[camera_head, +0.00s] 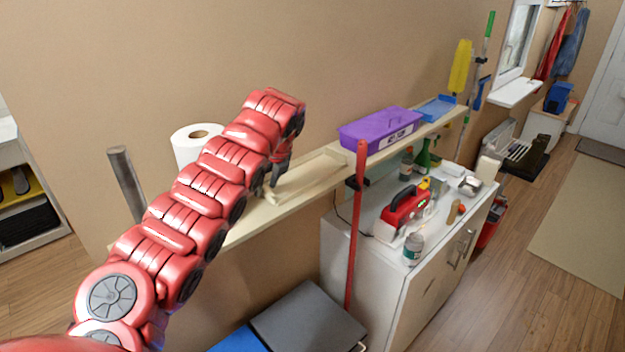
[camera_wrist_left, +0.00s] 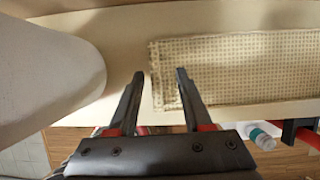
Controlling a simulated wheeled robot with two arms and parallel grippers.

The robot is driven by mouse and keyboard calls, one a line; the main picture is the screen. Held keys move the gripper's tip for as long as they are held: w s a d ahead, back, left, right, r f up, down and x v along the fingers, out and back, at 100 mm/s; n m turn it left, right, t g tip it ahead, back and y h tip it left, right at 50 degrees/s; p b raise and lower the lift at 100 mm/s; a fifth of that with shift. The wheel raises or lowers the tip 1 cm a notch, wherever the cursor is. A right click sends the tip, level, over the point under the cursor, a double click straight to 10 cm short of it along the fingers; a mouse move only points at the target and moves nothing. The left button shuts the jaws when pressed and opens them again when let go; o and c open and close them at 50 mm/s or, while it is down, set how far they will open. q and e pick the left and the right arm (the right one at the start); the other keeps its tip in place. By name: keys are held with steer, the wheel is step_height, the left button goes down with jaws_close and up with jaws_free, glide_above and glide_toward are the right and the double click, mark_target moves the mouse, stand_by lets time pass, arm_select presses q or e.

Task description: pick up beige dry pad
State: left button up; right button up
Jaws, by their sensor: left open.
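The beige dry pad (camera_head: 308,174) lies on the narrow wall shelf in the head view. It is a long flat woven-looking piece, and in the wrist view (camera_wrist_left: 245,68) it fills the right side with its grid texture clear. My left gripper (camera_head: 267,190) is over the pad's near-left end, pointing down at the shelf. In the wrist view my left gripper (camera_wrist_left: 160,73) is open with nothing held. The pad's left edge shows between the fingers, and the right finger overlaps the pad. Whether a finger touches it, I cannot tell. My right gripper is not in view.
A white paper roll (camera_head: 188,148) stands on the shelf left of the gripper, close by in the wrist view (camera_wrist_left: 45,70). A purple box (camera_head: 380,128) and blue tray (camera_head: 436,108) sit further along. A red pole (camera_head: 356,230) rises in front of the shelf.

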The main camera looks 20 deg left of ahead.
arm_select(q)
steer(key=shift+s+a+f, duration=0.15)
steer(key=shift+s+a, duration=0.05)
steer(key=shift+a, duration=0.55)
steer(key=shift+w+d+f, duration=0.1)
steer(key=shift+d, duration=0.3)
steer(key=shift+a+b, duration=0.1)
steer(key=shift+b, duration=0.2)
steer(key=shift+a, duration=0.1)
steer(key=shift+c, duration=0.3)
jaws_close()
